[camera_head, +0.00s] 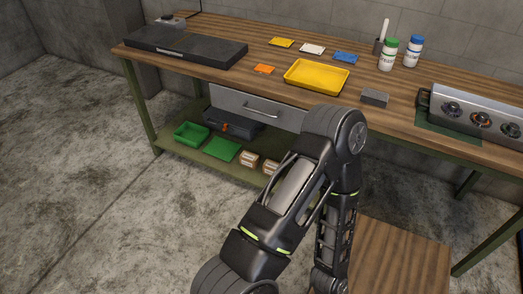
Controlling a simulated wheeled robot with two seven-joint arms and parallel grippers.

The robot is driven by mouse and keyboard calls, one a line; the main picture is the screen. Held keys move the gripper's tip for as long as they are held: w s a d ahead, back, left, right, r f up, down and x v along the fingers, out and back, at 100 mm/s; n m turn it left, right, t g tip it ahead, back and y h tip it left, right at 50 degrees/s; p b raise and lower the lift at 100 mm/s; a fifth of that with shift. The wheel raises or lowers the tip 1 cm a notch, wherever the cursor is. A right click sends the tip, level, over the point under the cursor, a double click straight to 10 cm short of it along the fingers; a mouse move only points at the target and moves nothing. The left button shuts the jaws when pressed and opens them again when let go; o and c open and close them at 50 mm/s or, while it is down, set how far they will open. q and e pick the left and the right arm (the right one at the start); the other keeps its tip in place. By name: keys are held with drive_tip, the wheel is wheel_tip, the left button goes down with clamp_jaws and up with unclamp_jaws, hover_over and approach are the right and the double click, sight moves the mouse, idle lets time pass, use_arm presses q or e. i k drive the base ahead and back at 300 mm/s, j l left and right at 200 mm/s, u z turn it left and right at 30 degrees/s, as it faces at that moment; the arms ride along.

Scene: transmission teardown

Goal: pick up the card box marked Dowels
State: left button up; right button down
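Two small card boxes with pale labels stand on the green lower shelf (173,147) of the workbench. The left card box (249,160) shows almost whole. The right card box (270,167) is partly hidden by my arm. The writing is too small to read, so I cannot tell which one is marked Dowels. One of my arms rises from the bottom middle and bends back down in front of the bench. Neither gripper shows in the picture.
Left of the boxes lie a green bin (191,133), a flat green piece (222,149) and a dark case (233,124). A drawer (255,107) hangs above. A wooden-topped surface (395,255) stands at the lower right. The floor at left is clear.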

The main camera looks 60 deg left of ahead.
sight(248, 159)
drive_tip(key=j, duration=0.45)
drive_tip(key=k+j+z, duration=0.1)
drive_tip(key=j, duration=0.35)
drive_tip(key=k+j, duration=0.1)
drive_tip(key=j, duration=0.35)
drive_tip(key=k+j, duration=0.1)
drive_tip(key=j, duration=0.3)
drive_tip(key=k+j+z, duration=0.1)
drive_tip(key=j, duration=0.35)
drive_tip(key=k+j, duration=0.1)
drive_tip(key=j, duration=0.35)
drive_tip(key=k+j, duration=0.1)
drive_tip(key=j, duration=0.35)
drive_tip(key=k+j+z, duration=0.1)
drive_tip(key=j, duration=0.3)
drive_tip(key=i, duration=0.45)
